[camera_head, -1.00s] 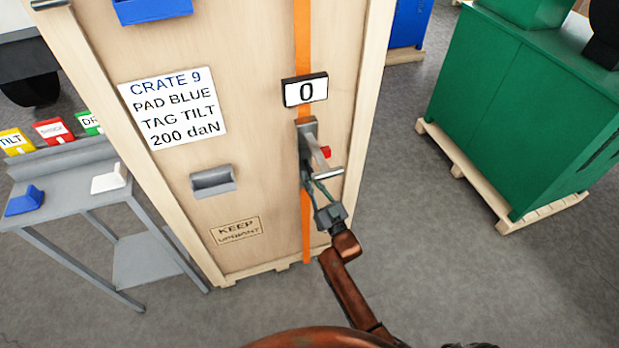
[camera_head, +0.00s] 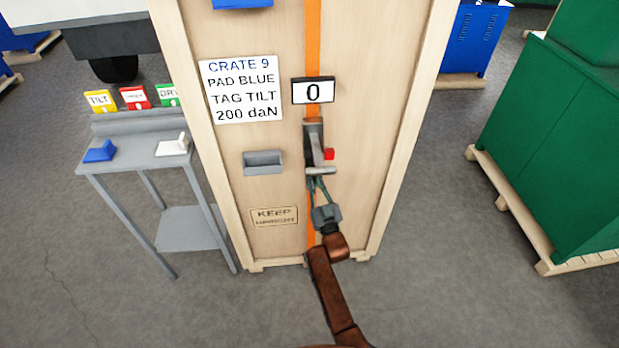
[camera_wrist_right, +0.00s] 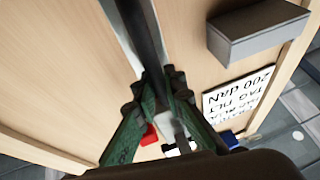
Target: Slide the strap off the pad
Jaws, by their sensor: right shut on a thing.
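The orange strap (camera_head: 313,40) runs down the front of the tall wooden crate (camera_head: 218,160). A grey ratchet tensioner (camera_head: 313,135) with a red button (camera_head: 329,154) and a pale handle bar (camera_head: 321,170) sits on it. My right gripper (camera_head: 318,185) is at the ratchet handle, shut on it; in the right wrist view the fingers (camera_wrist_right: 160,95) close around a dark bar (camera_wrist_right: 145,25). A blue block (camera_head: 243,3) shows at the crate's upper front, left of the strap and cut off by the frame. I cannot see the strap passing over it. My left gripper is not in view.
A display (camera_head: 313,91) above the ratchet reads 0. A label (camera_head: 241,90) says pad blue, tag tilt, 200 daN. A grey holder (camera_head: 263,162) juts from the crate. A grey stand (camera_head: 125,165) at left holds blue and white pieces and tags. A green cabinet (camera_head: 560,130) stands right.

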